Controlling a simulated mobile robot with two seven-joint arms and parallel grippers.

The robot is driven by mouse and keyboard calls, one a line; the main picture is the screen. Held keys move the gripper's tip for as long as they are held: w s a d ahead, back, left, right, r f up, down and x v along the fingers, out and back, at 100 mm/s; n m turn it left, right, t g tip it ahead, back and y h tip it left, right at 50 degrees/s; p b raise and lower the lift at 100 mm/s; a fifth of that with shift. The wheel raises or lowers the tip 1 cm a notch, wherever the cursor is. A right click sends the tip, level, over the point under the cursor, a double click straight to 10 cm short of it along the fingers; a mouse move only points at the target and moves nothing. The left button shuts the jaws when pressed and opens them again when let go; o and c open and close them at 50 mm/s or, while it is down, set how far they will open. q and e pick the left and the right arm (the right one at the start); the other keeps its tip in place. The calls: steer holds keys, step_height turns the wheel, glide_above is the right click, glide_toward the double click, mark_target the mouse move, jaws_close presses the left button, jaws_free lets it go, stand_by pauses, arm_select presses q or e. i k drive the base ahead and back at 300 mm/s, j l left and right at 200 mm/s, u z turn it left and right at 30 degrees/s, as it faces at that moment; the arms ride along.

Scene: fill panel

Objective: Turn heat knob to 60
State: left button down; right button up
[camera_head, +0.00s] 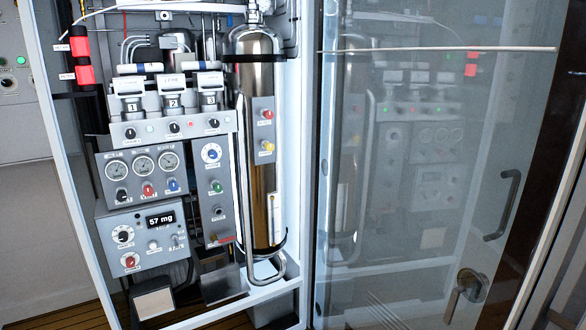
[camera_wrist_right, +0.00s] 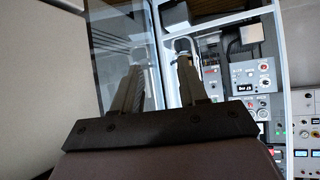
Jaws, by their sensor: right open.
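A grey control box (camera_head: 141,243) sits low in the open cabinet, with a display (camera_head: 160,219) reading 57 mg. The labels are too small to read, so I cannot tell which is the heat knob. In the right wrist view the box (camera_wrist_right: 252,73) is right of the fingers and looks turned over. My right gripper (camera_wrist_right: 159,67) is open and empty, apart from the panel. Neither gripper shows in the head view.
A gauge panel (camera_head: 141,175) with several small knobs sits above the box. A steel cylinder (camera_head: 258,130) stands to its right, with a curved pipe at its foot. A glass door (camera_head: 420,180) with a handle (camera_head: 503,205) fills the right side. The floor shows at lower left.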

mark_target(123, 236)
steer(key=i+j, duration=0.1)
steer(key=j, duration=0.3)
steer(key=i+j, duration=0.1)
steer(key=j, duration=0.3)
steer(key=i+j, duration=0.1)
steer(key=j, duration=0.3)
steer(key=i+j, duration=0.1)
steer(key=j, duration=0.3)
steer(key=i+j, duration=0.1)
steer(key=j, duration=0.3)
steer(key=i+j, duration=0.1)
steer(key=j, duration=0.3)
steer(key=i+j, duration=0.15)
steer(key=j, duration=0.25)
